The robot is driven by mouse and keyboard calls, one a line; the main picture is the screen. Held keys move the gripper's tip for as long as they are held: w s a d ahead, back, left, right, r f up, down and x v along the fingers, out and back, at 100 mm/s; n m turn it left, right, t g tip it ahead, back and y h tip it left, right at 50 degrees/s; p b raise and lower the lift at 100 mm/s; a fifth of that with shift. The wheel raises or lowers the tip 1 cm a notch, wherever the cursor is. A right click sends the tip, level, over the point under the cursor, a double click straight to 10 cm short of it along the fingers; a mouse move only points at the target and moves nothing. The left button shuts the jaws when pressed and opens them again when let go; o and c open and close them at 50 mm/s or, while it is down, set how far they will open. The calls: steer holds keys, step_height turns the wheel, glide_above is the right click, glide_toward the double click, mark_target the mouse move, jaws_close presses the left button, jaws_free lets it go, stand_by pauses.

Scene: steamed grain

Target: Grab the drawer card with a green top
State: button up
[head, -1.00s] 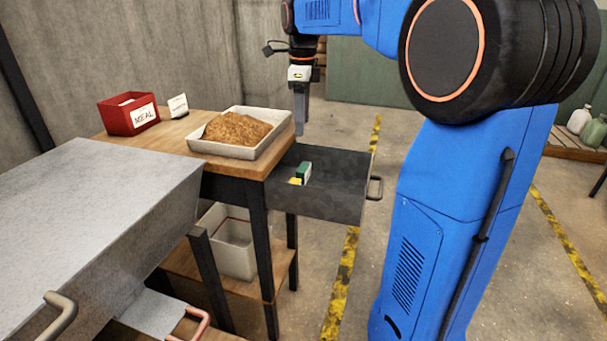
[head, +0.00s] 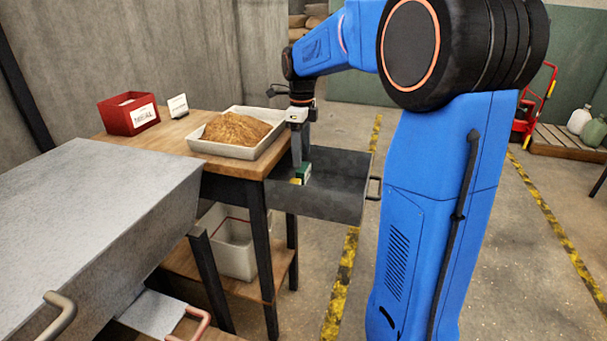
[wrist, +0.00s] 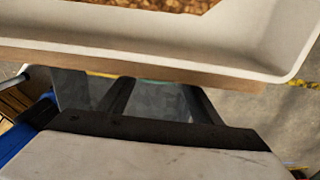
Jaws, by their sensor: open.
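The green-topped card (head: 305,171) stands in the open metal drawer (head: 340,187), near its left end in the head view. A yellow-topped card (head: 296,181) is just in front of it. My gripper (head: 299,160) points down over the drawer, its fingers reaching close to the cards; I cannot tell whether they touch. In the wrist view my open gripper (wrist: 157,90) shows two dark fingers with a gap between them. A thin green sliver shows at the tabletop edge there, between the fingers; most of the cards are hidden.
A white tray of brown grain (head: 258,151) sits on the wooden table (head: 188,124) right beside my gripper. A red MEAL box (head: 112,118) and a small white sign (head: 178,105) stand behind. A white bin (head: 233,258) is on the lower shelf.

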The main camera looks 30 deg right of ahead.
mark_target(303, 173)
steer(key=shift+a+f, duration=0.15)
steer(key=shift+f, duration=2.85)
steer(key=c, duration=0.7)
